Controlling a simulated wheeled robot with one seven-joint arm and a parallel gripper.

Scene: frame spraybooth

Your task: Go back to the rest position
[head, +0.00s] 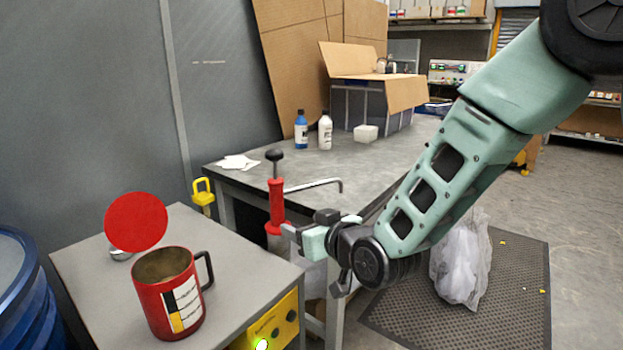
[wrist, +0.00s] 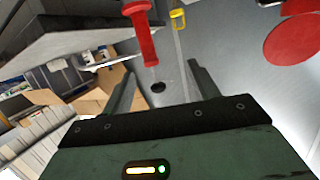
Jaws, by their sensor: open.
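My gripper (head: 308,234) is at the end of my green arm, low in front of the grey table in the head view. It is open and empty. In the wrist view, the two dark fingers of my gripper (wrist: 163,82) stand apart with nothing between them. A red-handled tool with a black knob and a bent metal rod (head: 277,205) stands close to the gripper's left in the head view. It also shows beyond the fingers in the wrist view (wrist: 144,38); whether they touch it I cannot tell.
A red mug (head: 170,305) and a red disc (head: 136,222) are on or above the left cabinet (head: 240,275). The grey table (head: 375,160) holds two bottles and an open carton. A clear bag (head: 462,262) lies on the floor mat (head: 520,300). Floor at right is open.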

